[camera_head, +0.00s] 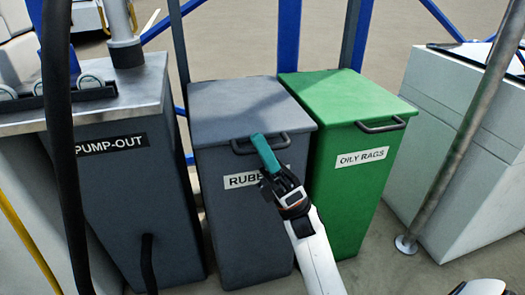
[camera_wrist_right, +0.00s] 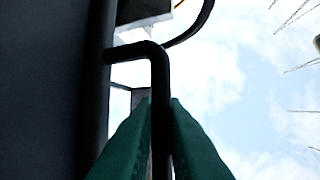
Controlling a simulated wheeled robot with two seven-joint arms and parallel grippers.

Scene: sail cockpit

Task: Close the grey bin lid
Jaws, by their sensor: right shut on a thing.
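The grey bin (camera_head: 225,210) stands in the middle of the head view, with a white label partly hidden by my gripper. Its grey lid (camera_head: 228,103) lies flat across the top and looks level, with no gap that I can make out. A dark bar handle (camera_head: 283,143) runs along the front edge. My right gripper (camera_head: 260,140) reaches up from below, with teal fingers at the handle. In the right wrist view the fingers (camera_wrist_right: 160,105) are on either side of the dark handle bar (camera_wrist_right: 158,75), shut on it. My left gripper is not in view.
A green bin (camera_head: 345,190) labelled OILY RAGS stands close on the right. The dark PUMP-OUT cabinet (camera_head: 125,200) is on the left, with a black hose (camera_head: 62,130) in front. A metal pole (camera_head: 465,140) and a pale box (camera_head: 450,120) are at the right.

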